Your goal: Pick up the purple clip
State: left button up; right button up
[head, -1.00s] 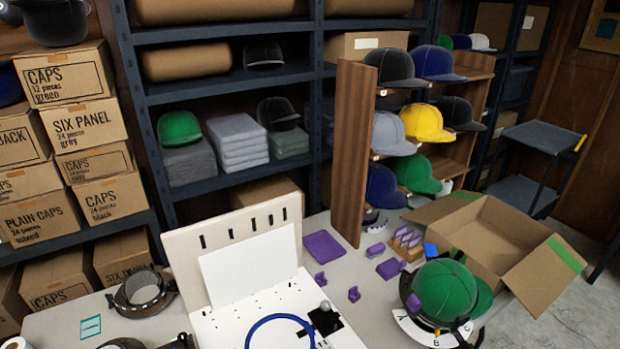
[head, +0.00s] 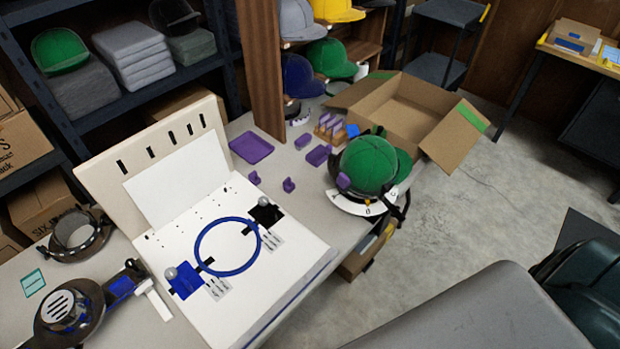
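Several small purple pieces are in the head view, and I cannot tell for sure which one is the purple clip. Two small upright purple pieces (head: 254,178) (head: 288,185) stand apart on the table, right of the white board. A purple block (head: 303,141) and a flat purple piece (head: 318,155) lie near a small wooden rack (head: 323,133) holding purple pieces. Another purple piece (head: 343,181) sits against the front of the green cap (head: 368,163). Neither of my grippers is in view.
A purple tray (head: 251,147) lies behind the upright pieces. A white board (head: 190,262) with a blue ring (head: 200,255) fills the table's left part. An open cardboard box (head: 400,118) stands behind the cap.

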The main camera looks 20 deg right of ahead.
aim_at(254, 180)
jog(key=l+u, duration=0.7)
jog(key=k, duration=0.05)
